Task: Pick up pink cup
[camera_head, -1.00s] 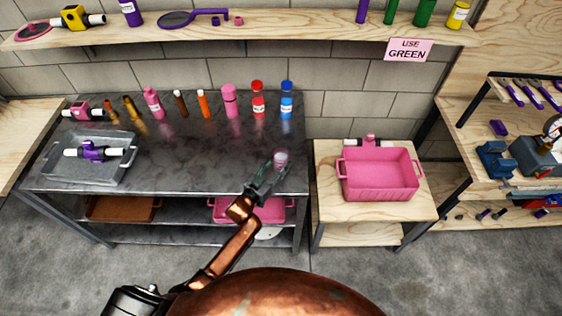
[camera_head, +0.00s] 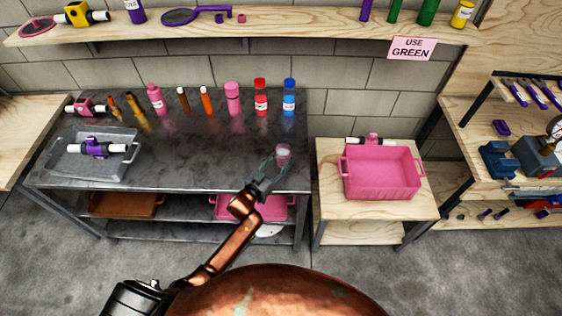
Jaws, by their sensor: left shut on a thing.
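The pink cup (camera_head: 283,152) is a small pale pink cup at the right front part of the dark metal table (camera_head: 200,155). My left gripper (camera_head: 278,160) reaches it from the front, with its fingers at the cup's sides, and is shut on it. The cup looks upright. Whether its base touches the table or hangs just above it, I cannot tell. My right gripper is not in view.
Several bottles and tubes, such as a red bottle (camera_head: 261,98) and a blue bottle (camera_head: 289,98), stand along the table's back. A grey tray (camera_head: 60,170) holds a purple-and-white part at left. A pink bin (camera_head: 382,180) stands on a wooden stand at right.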

